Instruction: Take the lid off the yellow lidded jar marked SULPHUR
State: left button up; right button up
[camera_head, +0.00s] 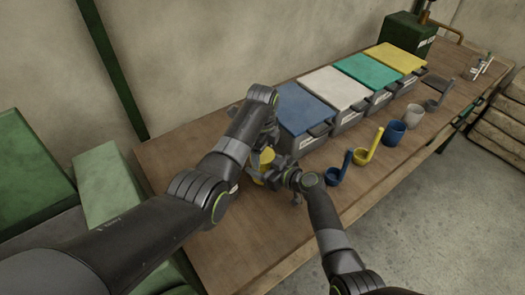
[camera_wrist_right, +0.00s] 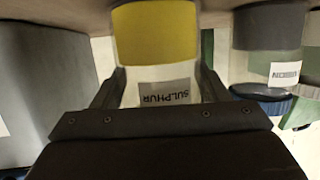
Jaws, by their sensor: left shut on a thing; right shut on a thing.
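The SULPHUR jar (camera_head: 261,179) stands near the blue-lidded bin in the head view, mostly hidden by my grippers. In the right wrist view its yellow part (camera_wrist_right: 156,35) and a pale band with an upside-down SULPHUR label (camera_wrist_right: 168,92) show. My right gripper (camera_wrist_right: 160,90) is shut on the jar's body, one finger on each side; it also shows in the head view (camera_head: 290,185). My left gripper (camera_head: 264,150) is above, shut on the yellow lid (camera_head: 267,156). I cannot tell whether the lid touches the jar.
A row of grey bins with blue (camera_head: 302,107), white (camera_head: 333,88), green (camera_head: 368,69) and yellow (camera_head: 395,57) lids stands behind. The table's near left is clear.

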pick_arm(q)
jog(key=n, duration=0.5)
jog(key=shift+n, duration=0.3)
jog(key=o, duration=1.1)
jog(key=shift+r, duration=0.15)
